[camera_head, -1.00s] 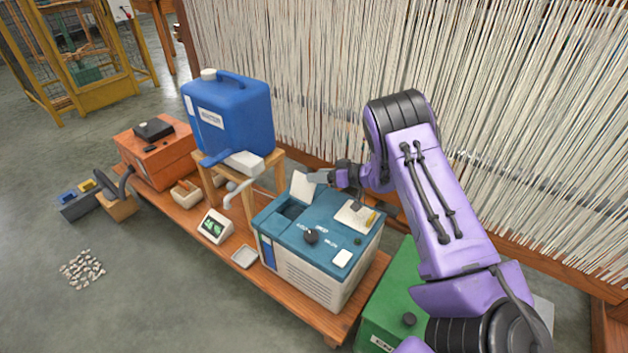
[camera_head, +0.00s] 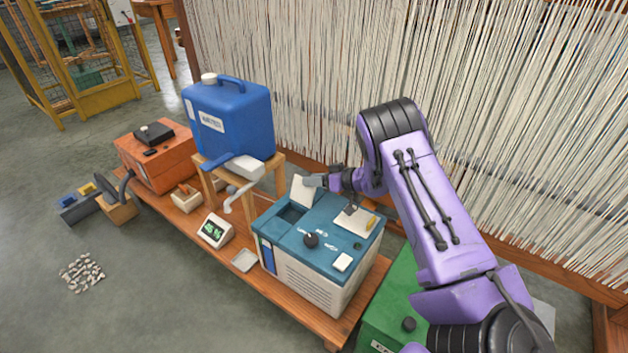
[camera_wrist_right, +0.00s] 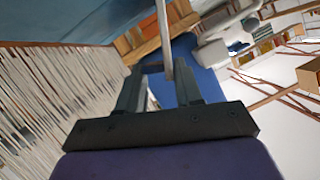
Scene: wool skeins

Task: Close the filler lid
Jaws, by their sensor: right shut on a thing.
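The filler lid (camera_head: 303,191) is a pale flap standing raised at the back left of the teal-topped machine (camera_head: 322,229). The dark filler opening (camera_head: 291,213) shows uncovered in front of it. My right gripper (camera_head: 315,181) is at the lid's upper right edge, shut on it. In the right wrist view the lid (camera_wrist_right: 163,35) shows edge-on as a thin pale strip between the fingers of my right gripper (camera_wrist_right: 163,72). The fingertips partly hide the lid's edge in the head view. My left gripper is not in view.
A blue jug (camera_head: 230,118) stands on a wooden stand left of the machine, with a white spout (camera_head: 241,197) below. A small display (camera_head: 215,228) and a tray (camera_head: 244,259) sit on the bench. Hanging pale yarn (camera_head: 300,90) is close behind; a green box (camera_head: 395,305) is at right.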

